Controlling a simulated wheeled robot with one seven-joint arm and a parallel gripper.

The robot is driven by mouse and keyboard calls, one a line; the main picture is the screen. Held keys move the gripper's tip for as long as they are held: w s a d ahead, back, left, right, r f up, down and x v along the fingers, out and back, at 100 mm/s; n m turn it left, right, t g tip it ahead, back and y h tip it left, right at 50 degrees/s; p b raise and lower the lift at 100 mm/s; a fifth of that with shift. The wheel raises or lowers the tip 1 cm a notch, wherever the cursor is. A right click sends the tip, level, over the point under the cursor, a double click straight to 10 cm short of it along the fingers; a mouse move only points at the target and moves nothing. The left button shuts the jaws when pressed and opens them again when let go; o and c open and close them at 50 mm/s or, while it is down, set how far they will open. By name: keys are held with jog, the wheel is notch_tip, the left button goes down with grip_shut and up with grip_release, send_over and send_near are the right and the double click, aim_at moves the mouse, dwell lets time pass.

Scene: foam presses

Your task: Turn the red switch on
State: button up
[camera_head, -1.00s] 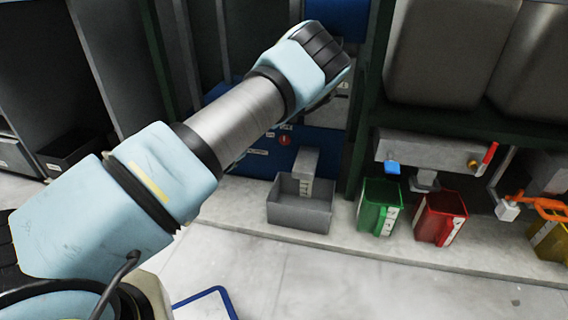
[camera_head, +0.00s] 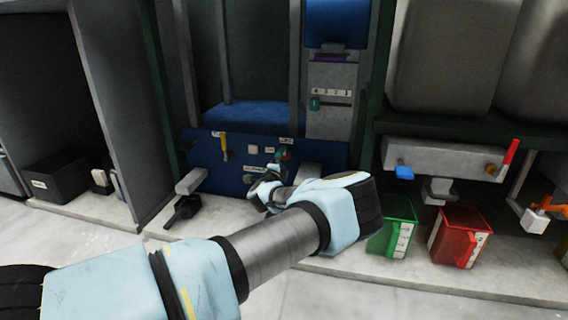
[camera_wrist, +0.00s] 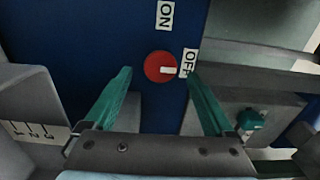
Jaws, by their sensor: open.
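The red switch (camera_wrist: 153,62) is a round knob on the blue panel, with a white mark pointing toward the OFF label (camera_wrist: 190,62). The ON label (camera_wrist: 165,14) is at the top of the wrist view. In the head view the red switch (camera_head: 287,155) shows small beside my gripper. My gripper (camera_wrist: 160,76) is open, with one teal finger on each side of the switch in the wrist view. I cannot tell whether a finger touches the switch. In the head view my gripper (camera_head: 268,178) faces the panel, partly hidden by my wrist.
The blue panel (camera_head: 225,178) also carries a yellow lever (camera_head: 224,146) and a white button (camera_head: 253,150). A teal knob (camera_head: 314,103) is on the grey column to the right. A green bin (camera_head: 398,210) and a red bin (camera_head: 460,235) stand right of my wrist.

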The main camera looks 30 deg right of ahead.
aim_at(285, 155)
jog(key=shift+b+x, duration=0.5)
jog(key=shift+x, duration=1.15)
jog(key=c, duration=1.4)
